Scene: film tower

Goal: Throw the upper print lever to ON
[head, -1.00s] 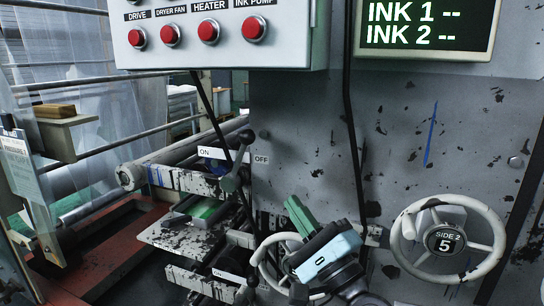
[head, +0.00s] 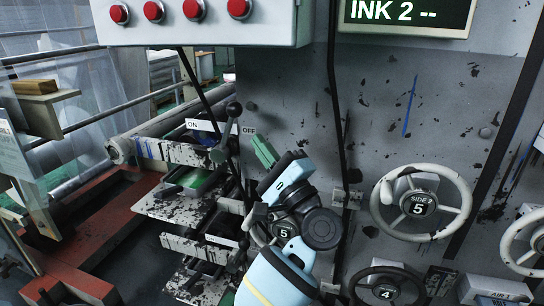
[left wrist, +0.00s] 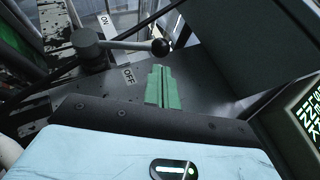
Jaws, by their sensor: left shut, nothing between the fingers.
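The upper print lever (head: 229,125) is a thin rod with a dark ball knob, rising from a round pivot on the press side. Its ON label (head: 193,125) is to the left and its OFF label (head: 248,131) to the right; the knob is nearer OFF. The lever (left wrist: 130,45) also shows in the left wrist view, knob to the right. My left gripper (head: 262,148), with green fingers, is shut and empty, to the right of the lever and just below the OFF label. In the left wrist view, the fingertips (left wrist: 160,70) appear apart from the knob. My right gripper is not seen.
A lower lever with its own ON label (head: 221,240) is below. Handwheels, including the white SIDE 2 wheel (head: 420,203), stand to the right. A control box (head: 270,25) with red buttons hangs above. A dark cable (head: 335,110) runs down the grey panel.

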